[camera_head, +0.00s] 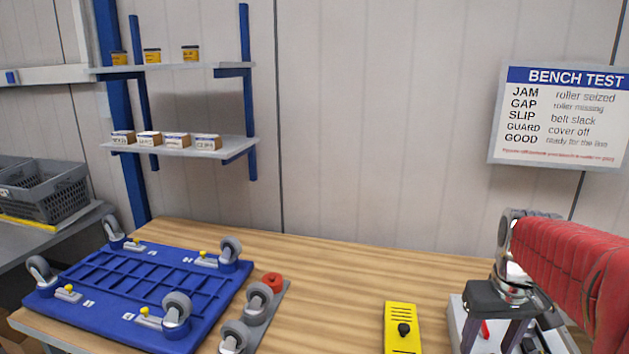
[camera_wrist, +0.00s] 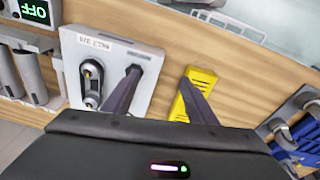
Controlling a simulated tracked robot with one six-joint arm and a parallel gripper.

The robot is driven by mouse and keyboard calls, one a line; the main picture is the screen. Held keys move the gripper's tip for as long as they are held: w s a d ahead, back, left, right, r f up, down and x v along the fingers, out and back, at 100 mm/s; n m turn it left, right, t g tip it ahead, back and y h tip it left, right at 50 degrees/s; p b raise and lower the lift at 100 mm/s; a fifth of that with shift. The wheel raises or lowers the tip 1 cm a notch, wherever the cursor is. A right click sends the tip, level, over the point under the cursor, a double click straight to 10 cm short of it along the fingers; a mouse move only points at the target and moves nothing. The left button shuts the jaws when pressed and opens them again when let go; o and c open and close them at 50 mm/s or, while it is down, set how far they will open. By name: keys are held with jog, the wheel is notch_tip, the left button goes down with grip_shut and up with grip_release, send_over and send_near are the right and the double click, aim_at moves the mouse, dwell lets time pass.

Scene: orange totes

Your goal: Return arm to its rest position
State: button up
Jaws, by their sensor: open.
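My gripper (camera_head: 488,343) is at the lower right in the head view, pointing down with its two dark fingers apart. My arm in its red sleeve reaches in from the right edge. In the wrist view the gripper (camera_wrist: 160,78) is open, with nothing between its fingers. It hangs over a white labelled unit (camera_wrist: 112,52) with a dark belt or lever part on its face. I cannot tell the height of the fingertips above it. A yellow device (camera_head: 402,330) lies on the bench to the left of the gripper.
The wooden bench (camera_head: 335,265) is clear in the middle. A blue dolly (camera_head: 110,305) lies wheels-up on the left, with loose casters on a grey holder (camera_head: 275,318) beside it. Wall shelves (camera_head: 195,147) hold small boxes. A BENCH TEST sign (camera_head: 562,115) hangs behind my arm.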

jog(key=s+a+n+t, duration=0.1)
jog(key=s+a+t, duration=0.3)
jog(key=s+a, duration=0.9)
jog(key=a, duration=0.3)
jog(key=shift+a+r+y, duration=0.25)
jog(key=shift+r+y, duration=0.05)
jog(key=shift+r, duration=0.05)
